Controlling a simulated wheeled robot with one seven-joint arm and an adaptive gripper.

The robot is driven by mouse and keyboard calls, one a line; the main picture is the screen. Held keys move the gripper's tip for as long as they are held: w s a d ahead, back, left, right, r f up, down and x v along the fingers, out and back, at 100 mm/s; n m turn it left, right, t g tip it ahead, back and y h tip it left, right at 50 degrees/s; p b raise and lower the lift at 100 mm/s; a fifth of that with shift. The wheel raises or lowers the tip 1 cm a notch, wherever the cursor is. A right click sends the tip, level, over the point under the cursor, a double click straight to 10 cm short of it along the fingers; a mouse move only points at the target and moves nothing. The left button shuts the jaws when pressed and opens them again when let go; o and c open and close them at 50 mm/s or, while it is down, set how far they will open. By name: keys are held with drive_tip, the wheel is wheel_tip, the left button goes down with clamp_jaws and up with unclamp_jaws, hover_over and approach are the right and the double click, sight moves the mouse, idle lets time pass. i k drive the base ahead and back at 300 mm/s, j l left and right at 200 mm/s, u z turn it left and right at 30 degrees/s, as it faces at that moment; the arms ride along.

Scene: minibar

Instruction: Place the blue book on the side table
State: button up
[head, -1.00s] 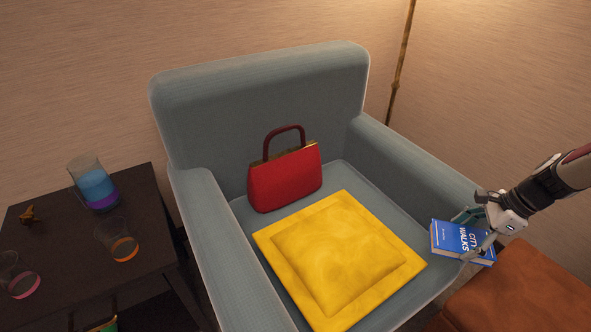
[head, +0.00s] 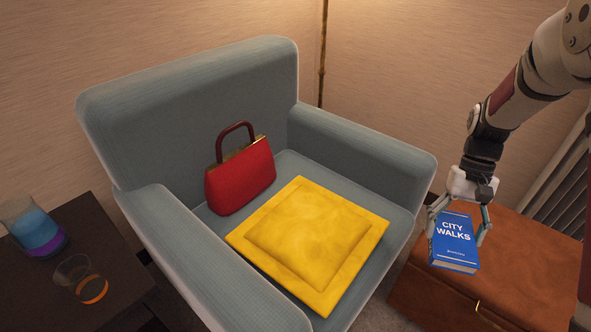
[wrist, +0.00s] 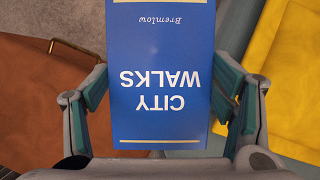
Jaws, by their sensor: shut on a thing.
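The blue book (head: 453,243), titled "City Walks", is held by my gripper (head: 457,226) at the right of the head view. The fingers are shut on its two sides, and the cover shows. In the wrist view the book (wrist: 160,75) sits between the two teal finger pads. The book is in front of the brown leather ottoman or chest (head: 519,262) in the head view; its height above that is hard to tell. A dark side table (head: 118,262) stands at the far left, partly cut off by the frame.
A grey-blue armchair (head: 210,95) fills the middle, between the book and the side table. It holds a red handbag (head: 240,178) and a yellow cushion (head: 310,240). On the side table are a glass with blue and purple bands (head: 36,232) and an orange-banded glass (head: 82,282).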

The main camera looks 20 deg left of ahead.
sight(36, 313)
drive_tip(key=k+j+u, duration=0.1)
drive_tip(key=k+j, duration=0.3)
drive_tip(key=j, duration=0.2)
drive_tip(key=k+j+u, duration=0.15)
drive_tip(key=j, duration=0.2)
drive_tip(key=k+j+u, duration=0.2)
drive_tip(key=k+j, duration=0.15)
drive_tip(key=j, duration=0.3)
drive_tip(key=k+j, duration=0.15)
drive_tip(key=j, duration=0.25)
drive_tip(key=u, duration=0.05)
